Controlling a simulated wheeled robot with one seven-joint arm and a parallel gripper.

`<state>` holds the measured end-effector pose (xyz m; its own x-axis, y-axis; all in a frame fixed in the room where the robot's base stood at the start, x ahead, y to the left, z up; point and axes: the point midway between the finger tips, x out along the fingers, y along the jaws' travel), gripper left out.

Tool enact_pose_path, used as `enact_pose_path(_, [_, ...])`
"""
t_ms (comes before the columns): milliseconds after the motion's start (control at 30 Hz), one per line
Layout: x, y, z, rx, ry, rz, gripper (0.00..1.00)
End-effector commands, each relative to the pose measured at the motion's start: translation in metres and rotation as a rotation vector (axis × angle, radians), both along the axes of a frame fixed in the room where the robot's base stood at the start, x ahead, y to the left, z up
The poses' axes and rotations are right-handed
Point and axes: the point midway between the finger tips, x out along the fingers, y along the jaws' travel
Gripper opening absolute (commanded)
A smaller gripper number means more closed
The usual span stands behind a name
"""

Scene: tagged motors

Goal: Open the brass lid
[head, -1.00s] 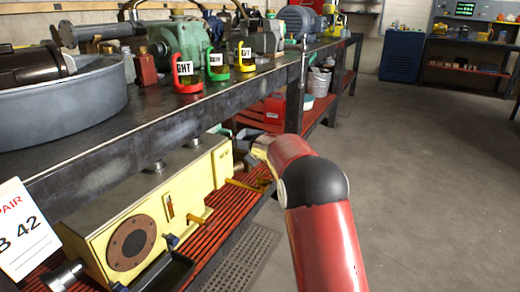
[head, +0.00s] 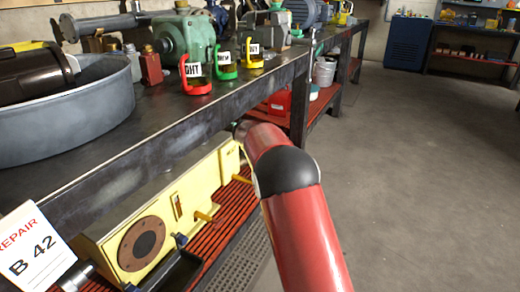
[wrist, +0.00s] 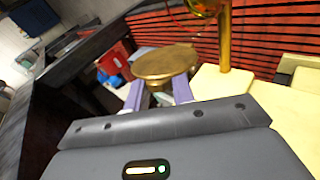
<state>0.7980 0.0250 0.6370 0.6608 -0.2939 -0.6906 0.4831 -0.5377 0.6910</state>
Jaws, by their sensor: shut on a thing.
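The brass lid (wrist: 165,63) is a round, flat disc near the middle of the wrist view. My gripper (wrist: 160,95) has its two pale purple-grey fingers at the near edge of the lid, shut on it. The fingertips are partly hidden beneath the disc. What lies under the lid is hidden, and I cannot tell whether it is seated or lifted. In the head view my red arm reaches toward the lower shelf beside a yellow machine housing (head: 208,178); the gripper and lid are hidden there.
A brass post (wrist: 225,38) rises right of the lid, beside pale yellow housing surfaces. The red slatted shelf (wrist: 270,40) lies behind. The dark workbench (head: 165,120) overhangs the lower shelf. Open floor (head: 420,160) lies to the right.

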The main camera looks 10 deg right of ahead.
Motion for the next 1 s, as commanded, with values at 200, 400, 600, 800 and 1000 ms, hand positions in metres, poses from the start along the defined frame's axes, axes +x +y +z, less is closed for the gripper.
enact_pose_path(200, [0.0, 0.0, -0.001, 0.0, 0.001, 0.001, 0.0])
enact_pose_path(400, [0.0, 0.0, -0.001, 0.001, 0.001, 0.0, 0.45])
enact_pose_path(600, [0.0, 0.0, 0.0, 0.0, -0.001, 0.001, 0.45])
enact_pose_path(800, [-0.006, 0.004, 0.006, 0.002, -0.003, 0.001, 0.45])
enact_pose_path(1000, [-0.04, 0.02, 0.005, 0.001, 0.001, 0.005, 0.45])
